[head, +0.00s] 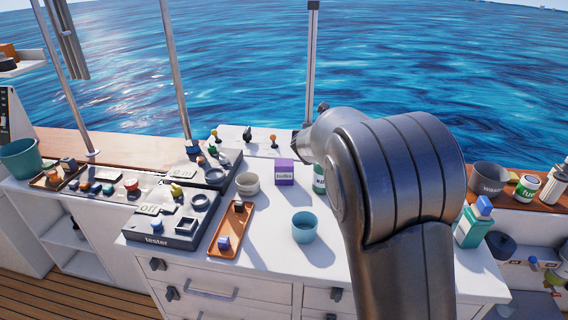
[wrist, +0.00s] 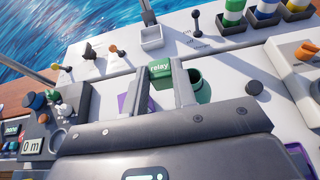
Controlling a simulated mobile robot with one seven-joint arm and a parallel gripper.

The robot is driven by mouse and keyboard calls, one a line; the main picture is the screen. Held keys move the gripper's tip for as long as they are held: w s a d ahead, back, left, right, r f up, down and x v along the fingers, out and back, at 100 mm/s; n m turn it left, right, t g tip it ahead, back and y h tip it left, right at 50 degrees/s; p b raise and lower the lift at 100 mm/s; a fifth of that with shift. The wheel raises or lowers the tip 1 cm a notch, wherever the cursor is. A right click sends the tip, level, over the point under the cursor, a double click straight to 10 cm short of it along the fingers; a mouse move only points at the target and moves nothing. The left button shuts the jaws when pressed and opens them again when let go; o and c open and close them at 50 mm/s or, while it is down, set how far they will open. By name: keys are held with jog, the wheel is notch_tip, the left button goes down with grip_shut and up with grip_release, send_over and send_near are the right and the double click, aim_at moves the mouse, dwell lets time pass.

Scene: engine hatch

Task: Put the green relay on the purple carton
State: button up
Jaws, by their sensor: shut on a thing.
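The green relay (wrist: 160,69), a block with the word "relay" on it, is between the fingertips of my gripper (wrist: 161,76) in the wrist view. The gripper is shut on it. The purple carton (head: 284,173) stands on the white counter near the middle in the head view, with a white label on its front. In the wrist view a purple patch beside the left finger looks like this carton (wrist: 124,104), mostly hidden by the finger. My arm hides the gripper and relay in the head view.
A green container (head: 319,178) stands right of the carton, partly behind my arm. A white bowl (head: 248,184) is left of the carton, and a teal cup (head: 304,227) is nearer. An orange tray (head: 226,244) and a tester panel (head: 158,239) lie left. Some counter around the cup is clear.

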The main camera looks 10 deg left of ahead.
jog(key=shift+w+d+r, duration=0.3)
jog(key=shift+w+d, duration=0.25)
jog(key=shift+w, duration=0.1)
send_over(283, 166)
notch_tip(283, 166, down, 7)
jog(key=shift+d+r, duration=0.1)
jog(key=shift+r, duration=0.05)
jog(key=shift+f, duration=2.05)
jog(key=shift+f, duration=0.1)
jog(key=o, duration=1)
